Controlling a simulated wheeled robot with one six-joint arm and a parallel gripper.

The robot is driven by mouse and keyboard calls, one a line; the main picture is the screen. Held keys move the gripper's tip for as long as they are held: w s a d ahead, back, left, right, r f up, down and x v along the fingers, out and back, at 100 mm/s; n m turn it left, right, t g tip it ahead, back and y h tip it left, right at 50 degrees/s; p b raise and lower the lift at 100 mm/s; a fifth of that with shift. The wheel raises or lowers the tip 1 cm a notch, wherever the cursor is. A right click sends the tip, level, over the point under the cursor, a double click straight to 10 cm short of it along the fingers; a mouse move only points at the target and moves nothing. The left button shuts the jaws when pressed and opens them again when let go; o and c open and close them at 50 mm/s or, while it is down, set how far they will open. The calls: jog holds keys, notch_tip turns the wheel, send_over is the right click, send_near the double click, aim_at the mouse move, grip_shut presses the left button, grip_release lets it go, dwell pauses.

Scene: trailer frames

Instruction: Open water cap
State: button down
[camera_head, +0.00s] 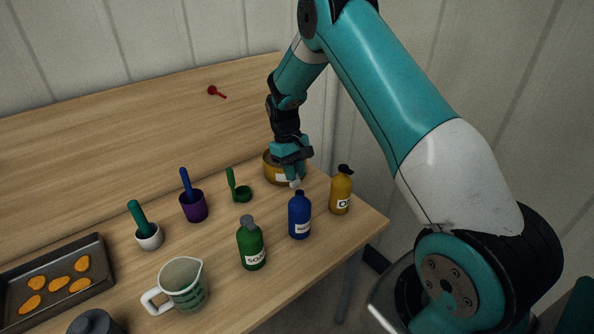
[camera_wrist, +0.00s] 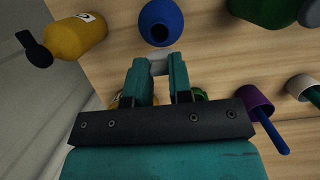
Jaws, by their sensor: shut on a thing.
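The blue bottle (camera_head: 299,217) stands upright on the wooden table, with a white label too small to read surely. In the wrist view the blue bottle (camera_wrist: 160,18) shows a dark, uncovered mouth. My gripper (camera_head: 294,181) is just above and behind the bottle's neck. A small light grey cap (camera_head: 295,184) is at its fingertips. In the wrist view my gripper (camera_wrist: 158,72) is shut on the cap (camera_wrist: 158,66), which is apart from the bottle's mouth. The fingers cover the cap's sides.
A yellow bottle (camera_head: 341,192) with a black top stands right of the blue one; a green bottle (camera_head: 251,246) stands left. A yellow-brown round container (camera_head: 272,166) is behind my gripper. Cups, a measuring jug (camera_head: 182,285) and a tray (camera_head: 101,285) fill the left. The table's front edge is close.

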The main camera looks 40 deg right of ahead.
dwell(0.3)
jog(key=c, duration=1)
grip_release()
jog(key=b+v, duration=0.2)
jog(key=v, duration=1.5)
jog(key=shift+w+b, duration=0.25)
jog(key=shift+b, duration=0.05)
jog(key=shift+r, duration=0.15)
